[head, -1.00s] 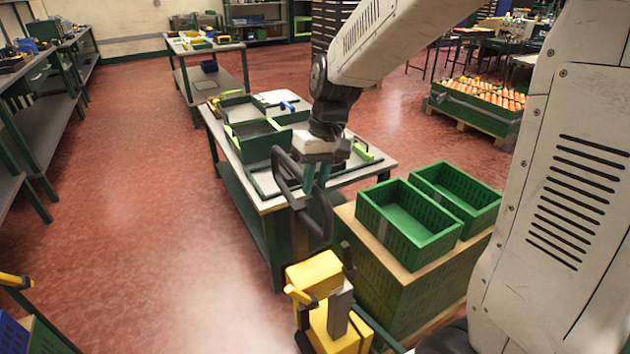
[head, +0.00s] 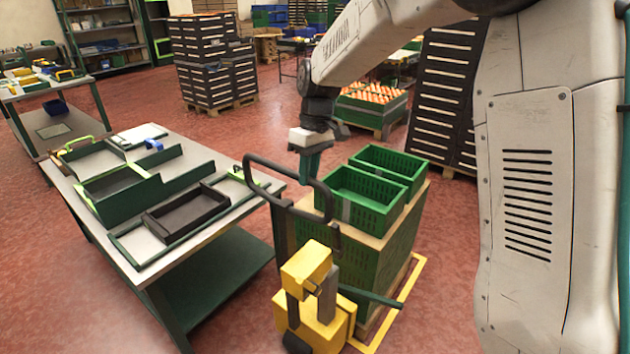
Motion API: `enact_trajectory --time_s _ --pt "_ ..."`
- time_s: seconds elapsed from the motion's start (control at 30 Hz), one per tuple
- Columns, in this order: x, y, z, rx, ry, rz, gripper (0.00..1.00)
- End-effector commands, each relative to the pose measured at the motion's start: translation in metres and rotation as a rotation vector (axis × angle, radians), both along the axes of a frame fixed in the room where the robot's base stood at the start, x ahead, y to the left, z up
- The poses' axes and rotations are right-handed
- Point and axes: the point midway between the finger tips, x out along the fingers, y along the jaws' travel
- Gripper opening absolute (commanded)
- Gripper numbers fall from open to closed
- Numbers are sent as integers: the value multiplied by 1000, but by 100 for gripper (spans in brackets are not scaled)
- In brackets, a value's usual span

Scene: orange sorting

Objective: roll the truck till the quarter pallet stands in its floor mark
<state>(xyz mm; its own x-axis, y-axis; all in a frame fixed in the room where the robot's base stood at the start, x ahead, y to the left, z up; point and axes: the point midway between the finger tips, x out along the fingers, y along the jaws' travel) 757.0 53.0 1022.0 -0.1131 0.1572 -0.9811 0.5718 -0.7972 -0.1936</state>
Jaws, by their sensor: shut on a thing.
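The yellow pallet truck (head: 322,318) stands at the lower middle, its dark loop handle (head: 262,164) rising toward my arm. My gripper (head: 309,170) is at the handle's upper right part and shut on it; the fingertips are partly hidden. Beyond the truck is the quarter pallet's load (head: 385,262), green crates under a wooden board with two open green crates (head: 372,213) on top. The pallet itself is mostly hidden. The yellow floor mark (head: 402,297) shows as a line along the load's right side and near corner; its left side is hidden.
A workbench (head: 215,228) with green trays and a dark tray stands close on the left of the truck and load. Dark crate stacks (head: 213,60) and an orange-filled bin (head: 370,108) stand behind. Red floor is free right of the mark.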

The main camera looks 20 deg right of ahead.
Motion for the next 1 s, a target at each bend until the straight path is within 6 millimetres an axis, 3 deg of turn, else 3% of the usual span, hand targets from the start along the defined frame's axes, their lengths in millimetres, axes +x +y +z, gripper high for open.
enact_trajectory --time_s 0.3,0.83,0.87,0.9,0.93,1.0 --pt "32 -27 1 4 -2 17 0" --pt "39 -39 2 1 -8 15 0" --pt "39 -39 2 1 -9 15 25" --pt "39 -39 2 1 -8 15 36" --pt "39 -39 2 1 -8 15 41" --pt "39 -38 2 1 -5 16 41"
